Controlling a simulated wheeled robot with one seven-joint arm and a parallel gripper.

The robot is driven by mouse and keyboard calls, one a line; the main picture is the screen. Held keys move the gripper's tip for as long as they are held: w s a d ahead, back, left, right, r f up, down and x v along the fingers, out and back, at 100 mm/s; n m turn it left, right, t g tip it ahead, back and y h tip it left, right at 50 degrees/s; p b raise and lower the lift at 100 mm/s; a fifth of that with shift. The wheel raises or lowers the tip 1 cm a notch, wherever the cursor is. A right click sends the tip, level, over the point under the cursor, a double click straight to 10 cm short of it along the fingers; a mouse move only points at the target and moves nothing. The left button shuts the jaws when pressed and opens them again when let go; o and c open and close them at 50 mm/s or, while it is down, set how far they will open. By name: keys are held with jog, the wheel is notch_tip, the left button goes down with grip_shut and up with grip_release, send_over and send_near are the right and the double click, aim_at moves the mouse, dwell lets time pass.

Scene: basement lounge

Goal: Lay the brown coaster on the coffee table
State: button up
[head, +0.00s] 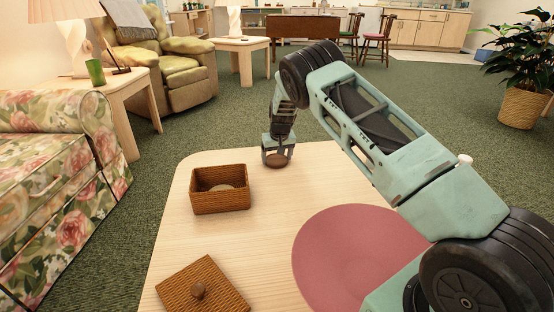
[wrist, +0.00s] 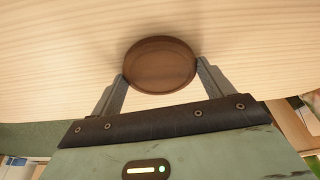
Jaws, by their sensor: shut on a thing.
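The brown coaster (wrist: 160,66) is a round dark disc with a raised rim. My gripper (wrist: 160,78) is shut on it, one finger at each side of its edge. In the head view my gripper (head: 277,158) is low over the far end of the coffee table (head: 250,240), with the coaster (head: 277,161) beneath the fingers. The coaster looks flat and very near the pale wood top; I cannot tell whether it touches.
A woven box (head: 220,203) with a pale round thing inside stands left of my gripper. Its wicker lid (head: 222,290) with a knob lies near the front. A pink round mat (head: 350,255) covers the right front. Bare wood lies between them.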

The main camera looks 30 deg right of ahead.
aim_at(279, 164)
jog(key=shift+f, duration=0.1)
jog(key=o, duration=0.9)
jog(key=d+p+v, duration=0.1)
jog(key=p+v, duration=0.3)
jog(key=v, duration=0.8)
jog(key=s+a+r+n+g+y, duration=0.1)
jog(key=s+a+r, duration=0.4)
jog(key=a, duration=0.4)
jog(key=s+a+r+n+y, duration=0.1)
jog(key=s+a+r+n, duration=0.1)
jog(key=s+a, duration=0.6)
jog(key=s+a+r+n+g+y, duration=0.1)
jog(key=s+a+r, duration=0.35)
jog(key=a, duration=0.45)
jog(key=s+a+r+n, duration=0.15)
jog(key=s+a, duration=0.25)
jog(key=s, duration=0.4)
jog(key=s+a+r+n, duration=0.1)
jog(key=s+a+n, duration=0.15)
jog(key=s, duration=1.05)
jog(key=s+n+h, duration=0.1)
jog(key=s, duration=0.4)
jog(key=s+d+f+n+g, duration=0.1)
jog(key=s, duration=0.3)
jog(key=shift+s+h, duration=0.3)
jog(key=shift+s, duration=0.1)
